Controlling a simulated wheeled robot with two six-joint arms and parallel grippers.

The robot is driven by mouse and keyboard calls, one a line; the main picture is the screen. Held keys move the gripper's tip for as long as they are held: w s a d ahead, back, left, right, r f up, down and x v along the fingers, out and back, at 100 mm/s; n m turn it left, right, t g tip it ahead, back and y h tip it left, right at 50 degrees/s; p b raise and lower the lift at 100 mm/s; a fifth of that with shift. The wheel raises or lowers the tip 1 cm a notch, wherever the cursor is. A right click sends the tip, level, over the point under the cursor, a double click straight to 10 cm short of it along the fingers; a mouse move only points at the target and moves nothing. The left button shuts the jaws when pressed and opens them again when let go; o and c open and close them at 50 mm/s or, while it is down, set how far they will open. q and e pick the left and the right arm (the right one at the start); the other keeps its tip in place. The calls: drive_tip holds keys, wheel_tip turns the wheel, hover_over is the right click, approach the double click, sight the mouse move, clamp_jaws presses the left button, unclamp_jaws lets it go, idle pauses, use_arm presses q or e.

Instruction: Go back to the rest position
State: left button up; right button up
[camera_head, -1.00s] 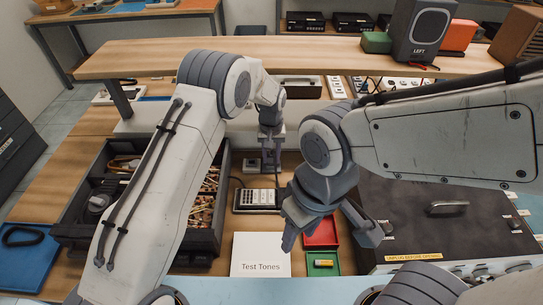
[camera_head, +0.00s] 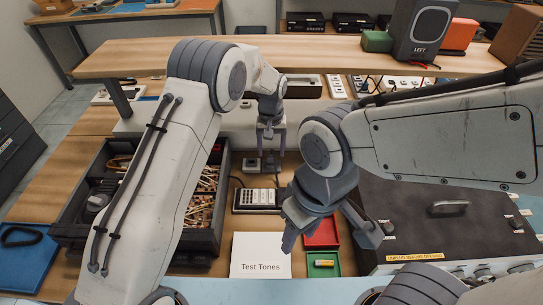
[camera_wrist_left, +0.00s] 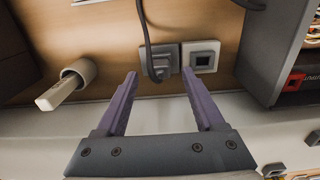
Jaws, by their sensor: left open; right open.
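My left gripper (camera_head: 271,145) hangs over the back of the bench and is open and empty. In the left wrist view its two purple fingers (camera_wrist_left: 160,80) are spread apart. Beyond them is a dark plug with a cable (camera_wrist_left: 159,62) in a wall plate, with a square socket (camera_wrist_left: 201,57) beside it. The fingers do not hold the plug. My right gripper (camera_head: 330,240) is open and empty, above the bench near the red tray (camera_head: 322,232) and the white Test Tones card (camera_head: 261,256).
A dark crate (camera_head: 75,232) of small parts stands left, partly behind my left arm. A black case (camera_head: 440,225) stands right. A keypad device (camera_head: 256,200) sits between. A wooden shelf (camera_head: 300,50) with a speaker (camera_head: 420,28) crosses the back. A green tray (camera_head: 323,271) lies in front.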

use_arm(q)
wheel_tip(320, 180, up, 12)
drive_tip(key=p, duration=0.3)
drive_tip(key=shift+p, duration=0.4)
drive_tip(key=shift+r, duration=0.1)
idle(0.5)
